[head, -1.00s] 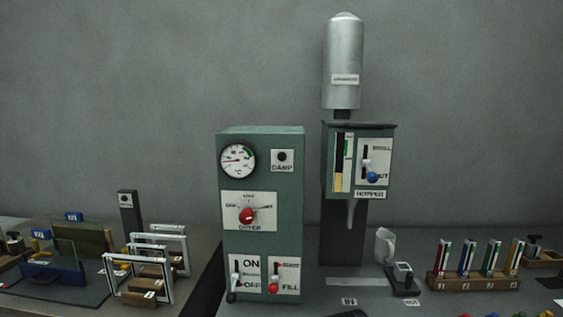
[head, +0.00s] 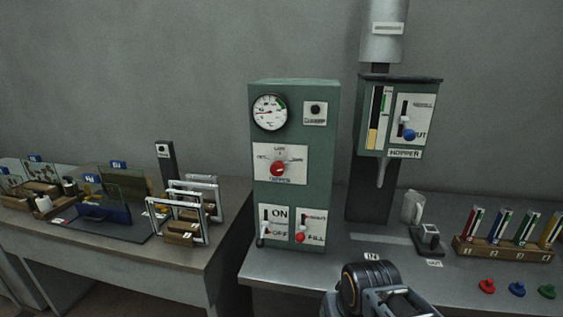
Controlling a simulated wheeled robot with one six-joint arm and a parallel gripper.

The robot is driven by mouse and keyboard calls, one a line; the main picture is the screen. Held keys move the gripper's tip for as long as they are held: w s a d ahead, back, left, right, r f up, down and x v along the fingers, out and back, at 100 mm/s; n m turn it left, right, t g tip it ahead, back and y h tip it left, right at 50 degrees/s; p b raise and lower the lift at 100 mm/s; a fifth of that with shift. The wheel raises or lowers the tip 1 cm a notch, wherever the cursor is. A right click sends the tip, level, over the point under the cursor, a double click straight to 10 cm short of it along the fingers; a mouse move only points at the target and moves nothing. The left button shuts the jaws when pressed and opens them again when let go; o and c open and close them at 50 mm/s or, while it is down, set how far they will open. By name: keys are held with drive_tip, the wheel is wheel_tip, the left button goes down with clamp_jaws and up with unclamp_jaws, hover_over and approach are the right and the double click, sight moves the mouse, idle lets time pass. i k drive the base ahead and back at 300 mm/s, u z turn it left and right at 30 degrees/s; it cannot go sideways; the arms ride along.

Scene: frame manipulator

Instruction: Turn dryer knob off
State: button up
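The dryer knob (head: 278,169) is a red round knob on a white plate in the middle of the green cabinet (head: 321,149). Small labels stand to its left, above it and to its right. The picture is too coarse to tell which label it points to. Part of my arm (head: 374,287), black and grey with an orange ring, shows at the bottom edge, below and right of the cabinet. It is apart from the knob. I cannot make out the gripper's fingertips there.
A round gauge (head: 270,112) and a damp button (head: 315,109) sit above the knob. An ON/OFF switch (head: 265,221) and a red-knobbed fill lever (head: 301,236) sit below. The hopper (head: 431,105) stands right. Framed screens (head: 190,206) stand left. Air before the cabinet is clear.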

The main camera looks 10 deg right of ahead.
sight(277, 168)
drive_tip(key=k, duration=0.5)
drive_tip(key=z, duration=0.8)
drive_tip(key=i, duration=0.8)
drive_tip(key=u, duration=2.75)
